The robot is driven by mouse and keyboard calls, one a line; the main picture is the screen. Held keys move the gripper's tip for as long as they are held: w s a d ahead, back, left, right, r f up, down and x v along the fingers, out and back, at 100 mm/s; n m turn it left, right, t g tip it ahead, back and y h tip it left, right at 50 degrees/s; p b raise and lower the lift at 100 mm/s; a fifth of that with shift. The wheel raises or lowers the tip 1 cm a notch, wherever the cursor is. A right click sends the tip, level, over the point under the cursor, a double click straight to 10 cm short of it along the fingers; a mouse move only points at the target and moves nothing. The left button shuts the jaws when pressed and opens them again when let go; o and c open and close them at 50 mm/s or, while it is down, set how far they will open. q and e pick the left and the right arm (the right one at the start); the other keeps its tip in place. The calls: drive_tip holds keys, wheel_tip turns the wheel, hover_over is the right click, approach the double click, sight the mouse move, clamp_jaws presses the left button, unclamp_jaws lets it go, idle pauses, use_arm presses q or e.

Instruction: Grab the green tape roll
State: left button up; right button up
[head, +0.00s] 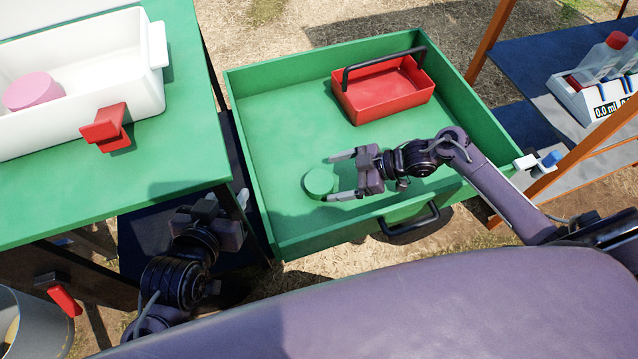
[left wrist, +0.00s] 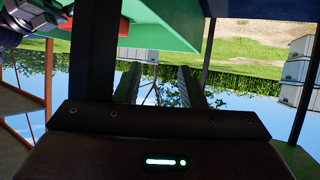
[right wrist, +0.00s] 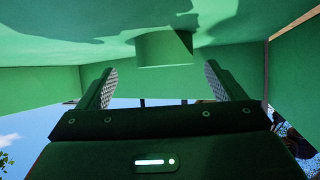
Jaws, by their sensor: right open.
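The green tape roll (head: 319,183) lies on the green floor of the open drawer (head: 285,110), near its left front corner. It is a short cylinder close to the drawer's own colour. My right gripper (head: 336,177) is open over the drawer, and its fingertips are at the roll's right side. In the right wrist view the roll (right wrist: 163,50) stands ahead, between the lines of the two fingers (right wrist: 160,85), with no visible grip on it. My left gripper (head: 228,212) is left of the drawer, beside the green table. Its fingers look apart and empty in the left wrist view (left wrist: 160,88).
A red tray with a black handle (head: 385,92) sits at the back of the drawer. The drawer has low walls and a black front handle (head: 408,219). A white bin (head: 80,85) with a pink object stands on the green table (head: 180,125). Shelves with bottles (head: 600,62) are right.

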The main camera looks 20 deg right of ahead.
sight(318, 181)
drive_tip(key=x, duration=0.2)
drive_tip(key=b+x, duration=0.1)
drive_tip(key=x, duration=0.2)
drive_tip(key=shift+s+a+r, duration=0.2)
drive_tip(key=shift+r, duration=0.05)
drive_tip(key=shift+a, duration=0.1)
use_arm(q)
drive_tip(key=w+r+t+h, duration=0.1)
drive_tip(key=r+t, duration=0.2)
drive_tip(key=r, duration=0.2)
drive_tip(key=w+r+t+h, duration=0.1)
drive_tip(key=w+r+t, duration=0.1)
drive_tip(key=r, duration=0.4)
drive_tip(key=shift+w+d+r+t, duration=0.15)
drive_tip(key=shift+w+r+t, duration=0.15)
drive_tip(key=shift+t, duration=0.1)
use_arm(e)
drive_tip(key=c, duration=1.1)
use_arm(q)
drive_tip(key=shift+f, duration=0.1)
use_arm(e)
drive_tip(key=shift+r, duration=0.1)
